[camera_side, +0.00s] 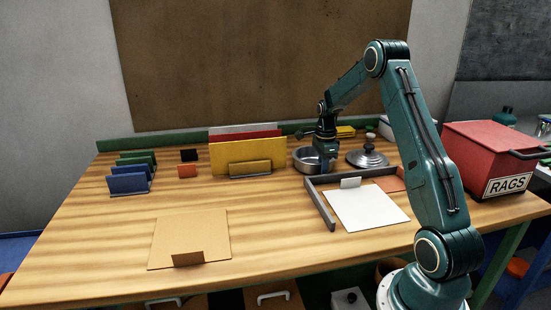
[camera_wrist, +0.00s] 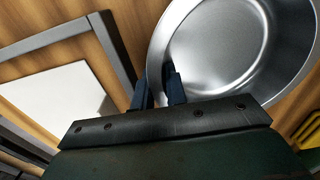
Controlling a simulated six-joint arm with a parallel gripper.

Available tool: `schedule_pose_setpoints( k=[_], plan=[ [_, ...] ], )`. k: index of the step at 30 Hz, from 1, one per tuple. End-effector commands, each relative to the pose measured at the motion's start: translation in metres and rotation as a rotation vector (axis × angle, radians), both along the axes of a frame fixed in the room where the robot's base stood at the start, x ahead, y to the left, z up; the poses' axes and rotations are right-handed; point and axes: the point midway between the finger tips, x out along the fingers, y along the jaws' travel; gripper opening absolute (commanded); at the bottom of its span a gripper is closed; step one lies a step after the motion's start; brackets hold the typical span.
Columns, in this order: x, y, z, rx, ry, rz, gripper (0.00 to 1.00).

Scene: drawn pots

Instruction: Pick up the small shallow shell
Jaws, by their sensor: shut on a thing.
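The small shallow shell is a round, empty, silver metal pan (camera_side: 303,160) at the back middle of the bench in the side view. It fills the upper right of the wrist view (camera_wrist: 228,45). My gripper (camera_side: 325,167) is at the pan's right side, pointing down. In the wrist view the two dark fingers (camera_wrist: 160,82) straddle the pan's near-left wall, one outside and one inside, shut on it. I cannot tell whether the pan's base touches the bench.
A metal lid with a dark knob (camera_side: 367,158) lies right of the pan. A yellow upright panel (camera_side: 235,162) stands left. A red RAGS box (camera_side: 487,155) is far right.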

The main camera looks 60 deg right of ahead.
Motion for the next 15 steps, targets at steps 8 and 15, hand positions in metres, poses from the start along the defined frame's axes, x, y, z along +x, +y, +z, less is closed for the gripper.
schedule_pose_setpoints(
  k=[8,15],
  plan=[
    [-0.001,0.001,0.021,0.003,0.004,-0.001,0.0],
    [0.0,0.0,0.064,0.0,0.0,-0.001,0.0]
  ],
)
